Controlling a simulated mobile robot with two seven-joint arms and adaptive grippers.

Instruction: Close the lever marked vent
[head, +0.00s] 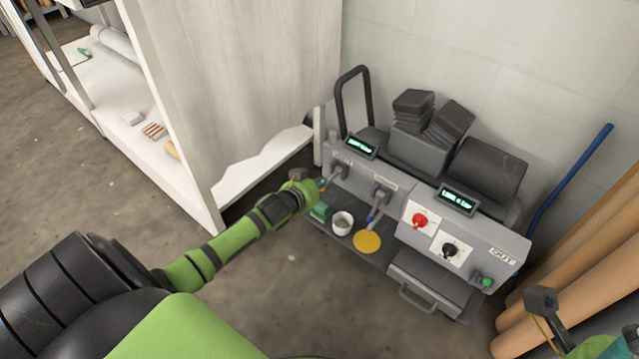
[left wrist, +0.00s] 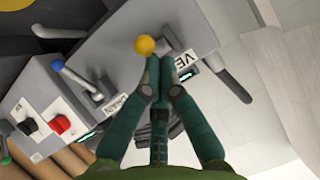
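The grey press (head: 400,190) stands against the wall in the head view. The vent lever shows its yellow ball knob (left wrist: 145,45) in the left wrist view, close to a label (left wrist: 184,62) on which "VE" can be read. My left gripper (head: 319,184) is at the left end of the press front. In the left wrist view its green fingers (left wrist: 170,66) come together at the tips, right beside the yellow knob; I cannot tell whether they touch it. The lever's shaft is largely hidden by the fingers. Part of my right gripper (head: 600,346) shows at the lower right edge.
The drain lever has a blue grip (left wrist: 57,65). Red (head: 420,220) and black (head: 450,250) knobs are further right. A white cabinet (head: 240,90) stands left.

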